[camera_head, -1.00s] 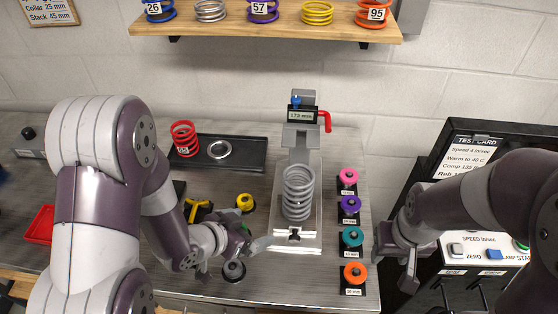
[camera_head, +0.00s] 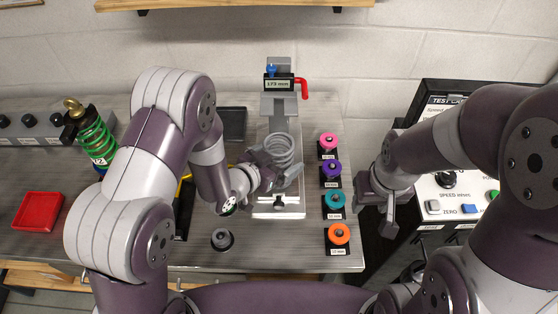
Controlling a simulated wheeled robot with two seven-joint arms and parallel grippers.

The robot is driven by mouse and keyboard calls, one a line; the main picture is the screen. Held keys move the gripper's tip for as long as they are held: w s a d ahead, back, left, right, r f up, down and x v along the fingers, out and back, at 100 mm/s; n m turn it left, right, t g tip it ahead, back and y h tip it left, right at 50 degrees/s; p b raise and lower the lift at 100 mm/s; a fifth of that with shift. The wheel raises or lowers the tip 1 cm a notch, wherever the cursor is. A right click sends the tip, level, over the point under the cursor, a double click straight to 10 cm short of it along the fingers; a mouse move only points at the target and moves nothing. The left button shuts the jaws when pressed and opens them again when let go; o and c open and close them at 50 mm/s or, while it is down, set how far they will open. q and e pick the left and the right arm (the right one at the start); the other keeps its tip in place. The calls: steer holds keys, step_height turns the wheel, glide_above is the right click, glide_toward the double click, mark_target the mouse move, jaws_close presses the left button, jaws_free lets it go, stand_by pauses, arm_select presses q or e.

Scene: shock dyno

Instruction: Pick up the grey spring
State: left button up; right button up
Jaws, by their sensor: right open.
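The grey spring (camera_head: 282,148) stands upright on the clear-plated stand with a display reading 173 mm (camera_head: 279,208). My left gripper (camera_head: 279,180) is at the spring's lower left, and its fingers cover the spring's lower coils. I cannot tell whether its fingers are closed on the spring or only beside it. My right gripper (camera_head: 375,218) is open and empty, to the right of the coloured knobs.
Pink (camera_head: 328,140), purple (camera_head: 331,169), teal (camera_head: 334,199) and orange knobs (camera_head: 339,234) line the stand's right side. A red lever (camera_head: 304,87) juts from its top. A red tray (camera_head: 38,212) and a green spring shock (camera_head: 93,138) are at left. A control panel (camera_head: 462,200) is at right.

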arm_select(q)
steer(key=shift+w+f, duration=0.15)
steer(key=shift+w, duration=0.1)
steer(key=shift+s, duration=0.15)
steer(key=c, duration=1.7)
